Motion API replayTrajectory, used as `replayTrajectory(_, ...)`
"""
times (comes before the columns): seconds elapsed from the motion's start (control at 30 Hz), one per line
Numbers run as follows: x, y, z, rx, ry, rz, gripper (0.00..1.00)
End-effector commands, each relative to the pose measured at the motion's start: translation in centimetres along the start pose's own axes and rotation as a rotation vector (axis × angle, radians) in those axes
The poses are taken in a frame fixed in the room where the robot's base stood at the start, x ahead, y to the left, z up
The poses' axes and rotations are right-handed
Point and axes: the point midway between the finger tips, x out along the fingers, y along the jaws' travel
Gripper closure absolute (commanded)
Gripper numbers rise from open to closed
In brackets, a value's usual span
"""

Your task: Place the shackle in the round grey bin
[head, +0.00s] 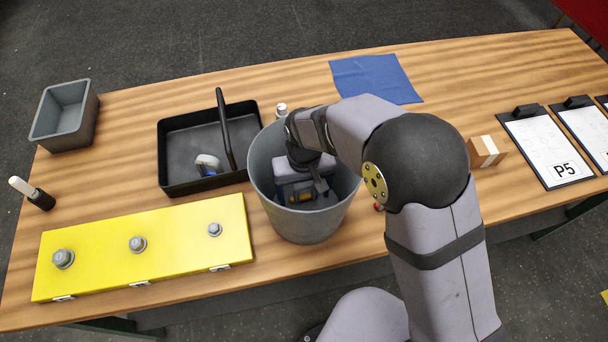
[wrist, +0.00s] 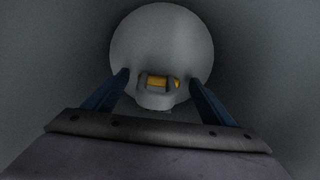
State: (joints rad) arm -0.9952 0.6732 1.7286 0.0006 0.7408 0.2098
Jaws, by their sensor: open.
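The shackle (wrist: 158,90), grey with a yellow pin, is inside the round grey bin (head: 305,226). In the wrist view it shows against the bin's pale round floor (wrist: 160,45), between my two fingers, with a gap on each side. I cannot tell whether it touches the floor. My gripper (head: 303,190) reaches down inside the bin in the head view. Its blue fingers (wrist: 160,82) are spread open, apart from the shackle. In the head view a bit of yellow shows beside the gripper; the bin wall and gripper hide most of the inside.
A black tray (head: 183,190) with a tall handle holds a small white-grey item (head: 208,163). A yellow block (head: 180,238) with bolts lies in front. A grey box (head: 85,125), a blue cloth (head: 372,78), a wooden block (head: 486,151) and clipboards (head: 550,150) stand around.

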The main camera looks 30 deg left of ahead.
Motion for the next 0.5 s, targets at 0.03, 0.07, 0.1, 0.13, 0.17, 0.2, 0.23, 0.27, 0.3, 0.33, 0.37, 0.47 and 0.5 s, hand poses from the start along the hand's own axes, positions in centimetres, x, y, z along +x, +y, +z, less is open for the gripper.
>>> replayTrajectory(0.03,-0.5,0.0,-0.1,0.000,0.006,-0.001,0.23)
replayTrajectory(0.07,-1.0,0.0,-0.1,0.000,0.006,-0.001,0.23)
replayTrajectory(0.1,-1.6,0.0,-0.2,0.000,0.007,-0.002,0.23)
replayTrajectory(0.13,-2.1,0.0,-0.2,0.000,0.007,-0.002,0.23)
replayTrajectory(0.17,-2.7,0.0,-0.2,0.000,0.007,-0.002,0.23)
replayTrajectory(0.2,-3.5,0.0,-0.2,0.000,0.008,-0.002,0.23)
replayTrajectory(0.23,-4.0,0.0,-0.2,0.000,0.007,-0.002,0.23)
replayTrajectory(0.27,-4.6,0.0,-0.2,0.000,0.008,-0.002,0.23)
replayTrajectory(0.3,-5.3,0.0,-0.2,0.000,0.008,-0.002,0.23)
replayTrajectory(0.33,-5.8,0.0,-0.1,0.000,0.007,-0.001,0.23)
replayTrajectory(0.37,-6.4,0.0,-0.1,0.000,0.007,-0.001,0.23)
replayTrajectory(0.47,-8.0,0.0,-0.1,0.000,0.006,-0.001,0.23)
replayTrajectory(0.5,-8.5,0.0,-0.1,0.000,0.004,-0.001,0.23)
